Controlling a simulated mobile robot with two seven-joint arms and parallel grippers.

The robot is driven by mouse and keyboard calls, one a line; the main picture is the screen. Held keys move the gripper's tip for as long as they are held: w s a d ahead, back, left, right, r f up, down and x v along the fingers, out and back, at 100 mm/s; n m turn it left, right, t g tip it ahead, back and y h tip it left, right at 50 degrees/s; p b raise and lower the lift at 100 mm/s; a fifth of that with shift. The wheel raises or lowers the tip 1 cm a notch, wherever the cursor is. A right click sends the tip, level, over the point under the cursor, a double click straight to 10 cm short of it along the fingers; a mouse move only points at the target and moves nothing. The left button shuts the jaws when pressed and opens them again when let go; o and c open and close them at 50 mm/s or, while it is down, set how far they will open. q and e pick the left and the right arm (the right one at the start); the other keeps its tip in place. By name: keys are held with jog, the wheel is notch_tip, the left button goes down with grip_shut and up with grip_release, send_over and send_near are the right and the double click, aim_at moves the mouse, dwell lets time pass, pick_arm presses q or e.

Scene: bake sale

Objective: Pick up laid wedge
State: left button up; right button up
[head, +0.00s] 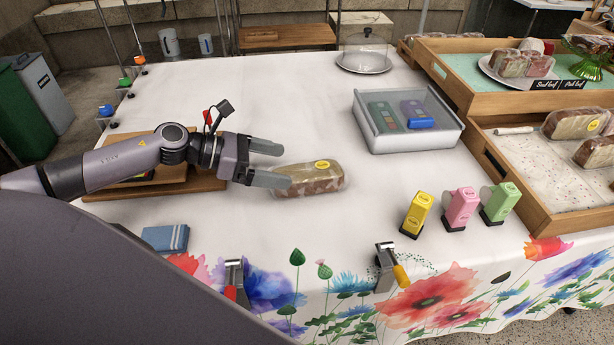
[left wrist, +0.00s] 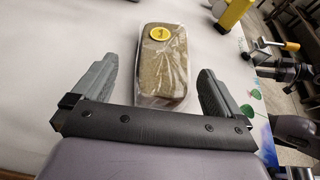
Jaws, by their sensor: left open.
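A wrapped brown loaf piece (head: 318,179) with a yellow round sticker lies on its side on the white tablecloth; it is the thing that best fits the laid wedge. My left gripper (head: 280,164) is open, just left of it, with its fingers pointing at its near end. In the left wrist view the wrapped piece (left wrist: 162,70) lies ahead, between the lines of the two spread fingers (left wrist: 155,77), with its near end about at the fingertips. The fingers do not grip it.
Yellow (head: 416,214), pink (head: 461,208) and green (head: 499,202) upright holders stand to the right. A clear-sided bin (head: 410,143) is behind them. Wooden boards (head: 125,186) lie under my left arm. Clamps (head: 387,267) grip the front edge. The cloth around the loaf is clear.

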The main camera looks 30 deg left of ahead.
aim_at(298, 170)
pick_arm(q)
jog(key=shift+s+p+x, duration=0.2)
jog(key=shift+p+x, duration=0.15)
jog(key=shift+x, duration=2.4)
jog(key=shift+d+f, duration=0.1)
jog(key=c, duration=0.5)
